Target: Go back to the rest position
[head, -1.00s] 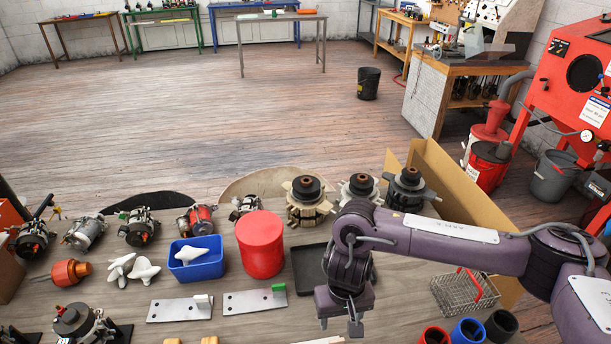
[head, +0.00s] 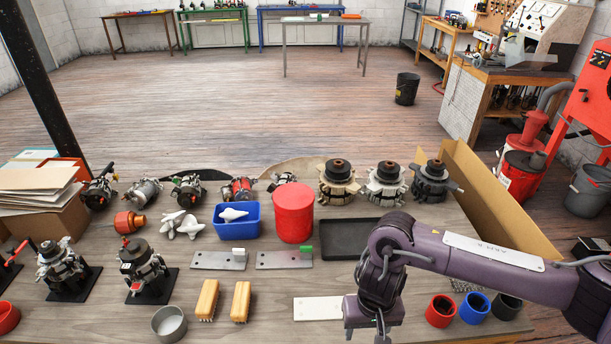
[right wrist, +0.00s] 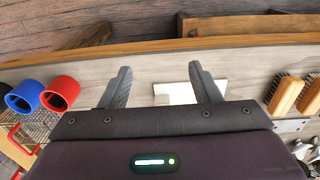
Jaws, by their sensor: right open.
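My right gripper (head: 380,338) hangs at the front of the workbench (head: 240,318) in the head view, right of a white plate (head: 316,309). Its fingertips are partly cut off by the lower edge there. In the right wrist view my right gripper (right wrist: 159,75) has its two dark fingers wide apart with nothing held. The white plate (right wrist: 176,93) shows beyond and between them, apart from the fingers as far as I can tell. My left gripper is in neither view.
A red canister (head: 293,213), a blue bin (head: 237,222) with white pieces and a black tray (head: 350,238) stand mid-bench. Two brushes (head: 208,298) lie left of the plate. Open floor lies behind the bench.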

